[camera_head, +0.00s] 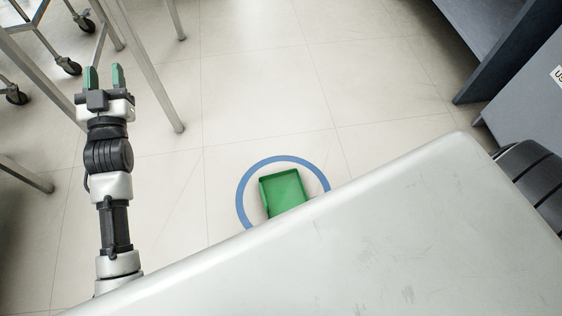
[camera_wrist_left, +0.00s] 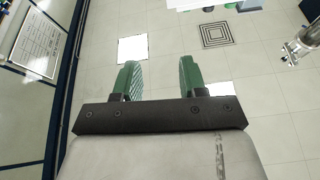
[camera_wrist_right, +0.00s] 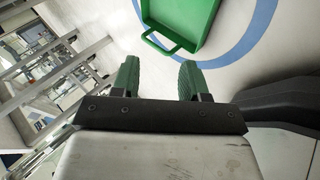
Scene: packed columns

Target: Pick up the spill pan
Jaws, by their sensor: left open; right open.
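The spill pan is a shallow green tray (camera_head: 284,190) on the floor inside a blue ring, with its near end hidden in the head view. The pan also shows at the top of the right wrist view (camera_wrist_right: 184,16), cut off by the frame, with a loop handle toward my fingers. My right gripper (camera_wrist_right: 160,66) is open and empty, with its fingertips pointing toward the handle and apart from it. It does not show in the head view. My left gripper (camera_head: 104,72) is open and empty, up and left of the pan, far from it. The left wrist view shows no pan.
The blue ring (camera_head: 242,190) is a floor marking. Metal legs (camera_head: 150,65) and black casters (camera_head: 68,66) of racks or tables stand at the left, near my left gripper. Dark blue-grey cabinets (camera_head: 520,45) stand at the upper right. The tiled floor (camera_head: 260,80) between them is clear.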

